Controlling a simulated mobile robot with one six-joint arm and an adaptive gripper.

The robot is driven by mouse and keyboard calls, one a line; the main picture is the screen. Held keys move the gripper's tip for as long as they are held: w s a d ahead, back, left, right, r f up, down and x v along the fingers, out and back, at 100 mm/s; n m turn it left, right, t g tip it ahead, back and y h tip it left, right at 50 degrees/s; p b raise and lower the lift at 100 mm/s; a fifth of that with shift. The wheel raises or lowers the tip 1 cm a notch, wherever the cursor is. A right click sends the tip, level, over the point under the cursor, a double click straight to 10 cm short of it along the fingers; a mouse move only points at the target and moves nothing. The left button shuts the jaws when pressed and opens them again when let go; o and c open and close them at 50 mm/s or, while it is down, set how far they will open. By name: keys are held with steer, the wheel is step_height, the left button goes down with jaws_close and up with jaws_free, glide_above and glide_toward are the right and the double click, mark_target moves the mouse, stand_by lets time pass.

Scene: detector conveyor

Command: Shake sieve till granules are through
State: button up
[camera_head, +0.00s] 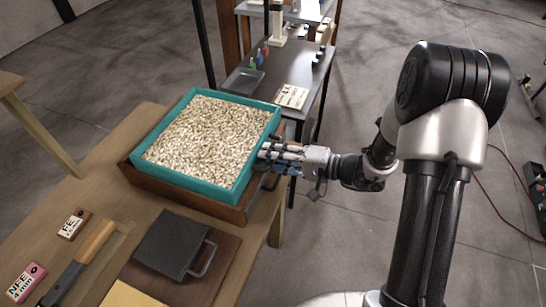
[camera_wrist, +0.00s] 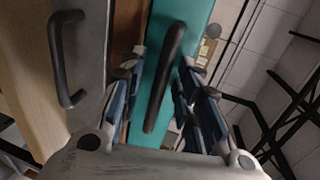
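A teal sieve (camera_head: 180,180) is filled almost to its rim with pale granules (camera_head: 208,132). It sits level on a brown wooden box (camera_head: 188,200) on the bench. In the wrist view the sieve's teal wall (camera_wrist: 195,28) carries a dark bar handle (camera_wrist: 165,75). My gripper (camera_head: 264,157) is at the sieve's right side. In the wrist view my gripper (camera_wrist: 160,72) is open, with one finger on each side of the handle and visible gaps to it. The inside of the wooden box and the underside of the sieve are hidden.
On the wooden bench (camera_head: 100,190) are a dark block with a handle (camera_head: 172,245), a wooden-handled tool (camera_head: 85,255) and labels (camera_head: 73,224). Floor to the right is mostly clear.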

steer(key=shift+c, duration=0.5)
jaws_close()
